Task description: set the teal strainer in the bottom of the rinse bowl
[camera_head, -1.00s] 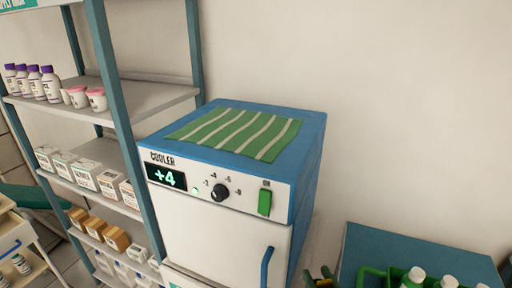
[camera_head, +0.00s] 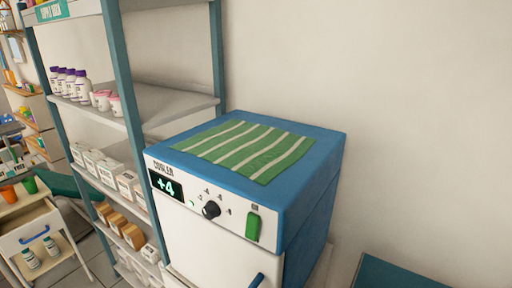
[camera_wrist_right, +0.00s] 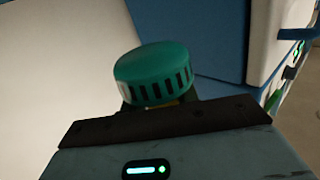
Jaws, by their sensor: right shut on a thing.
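The teal strainer (camera_wrist_right: 153,72), a round cap with dark slots around its side, shows in the right wrist view. My right gripper (camera_wrist_right: 160,104) is shut on it and holds it by its lower part. The fingertips are mostly hidden behind the dark front edge of the gripper body. The rinse bowl is not in either view. My left gripper is not in view, and the head view shows neither gripper now.
A blue and white cooler (camera_head: 310,215) with a green striped cloth (camera_head: 245,148) on top stands in the middle. A shelf rack (camera_head: 128,100) with bottles and boxes is left of it. A white cart (camera_head: 40,235) stands at far left. A blue surface (camera_head: 395,272) is at lower right.

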